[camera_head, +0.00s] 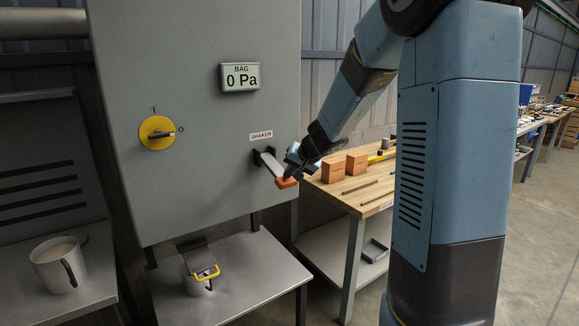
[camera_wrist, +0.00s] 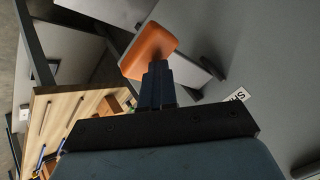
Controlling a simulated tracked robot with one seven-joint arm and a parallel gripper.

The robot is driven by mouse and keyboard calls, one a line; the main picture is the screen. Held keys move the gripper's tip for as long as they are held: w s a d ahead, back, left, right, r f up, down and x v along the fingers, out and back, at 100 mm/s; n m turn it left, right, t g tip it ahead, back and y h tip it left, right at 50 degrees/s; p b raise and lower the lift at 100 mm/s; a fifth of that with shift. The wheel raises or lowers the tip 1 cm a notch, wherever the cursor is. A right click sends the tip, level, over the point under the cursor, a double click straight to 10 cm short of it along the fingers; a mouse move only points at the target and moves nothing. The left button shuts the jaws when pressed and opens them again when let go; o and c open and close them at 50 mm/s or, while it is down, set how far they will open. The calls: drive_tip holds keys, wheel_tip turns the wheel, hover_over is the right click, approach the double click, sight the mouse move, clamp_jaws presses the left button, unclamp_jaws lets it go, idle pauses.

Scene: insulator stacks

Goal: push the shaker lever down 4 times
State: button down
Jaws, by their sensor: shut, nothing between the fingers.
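The shaker lever (camera_head: 272,168) sticks out from the grey cabinet below the SHAKER label (camera_head: 261,135). It is a flat metal arm with an orange grip (camera_head: 287,183) at its end, and it slopes down toward the right. My gripper (camera_head: 290,172) is shut and empty, with its tips at the orange grip. In the wrist view my shut fingers (camera_wrist: 157,75) overlap the near edge of the orange grip (camera_wrist: 149,50). Whether they touch it I cannot tell.
The cabinet face has a gauge (camera_head: 240,77) reading 0 Pa and a yellow rotary switch (camera_head: 157,133). A wooden workbench (camera_head: 376,203) with orange blocks (camera_head: 334,169) stands to the right. A metal table (camera_head: 240,283) is below, and a white mug (camera_head: 58,262) is at left.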

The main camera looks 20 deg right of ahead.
drive_tip(key=shift+r, duration=3.05)
drive_tip(key=shift+w+r, duration=0.1)
drive_tip(key=shift+r, duration=2.4)
drive_tip(key=shift+r, duration=1.85)
drive_tip(key=shift+w+f, duration=0.1)
drive_tip(key=shift+f, duration=0.05)
